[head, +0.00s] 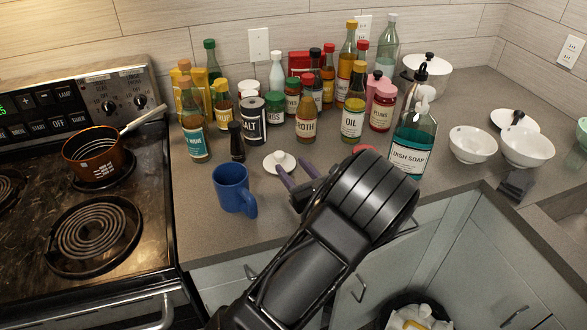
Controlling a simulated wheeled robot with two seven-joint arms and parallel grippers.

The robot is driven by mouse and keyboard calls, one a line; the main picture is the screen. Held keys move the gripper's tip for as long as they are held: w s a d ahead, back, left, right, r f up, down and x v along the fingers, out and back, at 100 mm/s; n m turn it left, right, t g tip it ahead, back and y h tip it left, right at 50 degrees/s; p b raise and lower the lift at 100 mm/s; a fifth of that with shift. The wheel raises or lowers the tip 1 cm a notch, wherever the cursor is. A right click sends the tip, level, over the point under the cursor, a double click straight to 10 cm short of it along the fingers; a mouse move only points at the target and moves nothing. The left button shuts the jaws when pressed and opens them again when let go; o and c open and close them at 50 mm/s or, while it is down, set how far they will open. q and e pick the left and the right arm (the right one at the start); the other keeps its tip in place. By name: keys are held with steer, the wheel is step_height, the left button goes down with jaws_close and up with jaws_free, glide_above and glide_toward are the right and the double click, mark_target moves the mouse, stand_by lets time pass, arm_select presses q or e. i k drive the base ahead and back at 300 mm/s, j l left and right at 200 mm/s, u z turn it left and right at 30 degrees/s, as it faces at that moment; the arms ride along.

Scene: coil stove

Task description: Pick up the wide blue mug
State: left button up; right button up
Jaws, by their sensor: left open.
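The wide blue mug (230,188) stands upright on the grey counter, close to the stove's right side. Its handle faces the lower right, toward my left gripper. My left gripper (292,166) is just right of the mug, with its two fingers apart and nothing seen between them. The fingers point up and left toward the bottles, and they do not appear to touch the mug. My dark wrist and forearm cover part of the counter edge and cabinets. My right gripper is not seen.
A white lid (279,163) lies just beyond the left fingertips. Several bottles and jars crowd behind, including a salt can (252,121) and dish soap (413,143). The stove (150,215) holds a copper pan (97,150). Counter in front of the mug is clear.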

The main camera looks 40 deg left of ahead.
mark_target(230, 179)
steer(key=k+l, duration=0.1)
steer(key=l, duration=0.25)
steer(key=k+l, duration=0.1)
steer(key=l, duration=0.25)
steer(key=k+l, duration=0.1)
steer(key=l, duration=0.2)
steer(key=k+l, duration=0.1)
steer(key=l, duration=0.25)
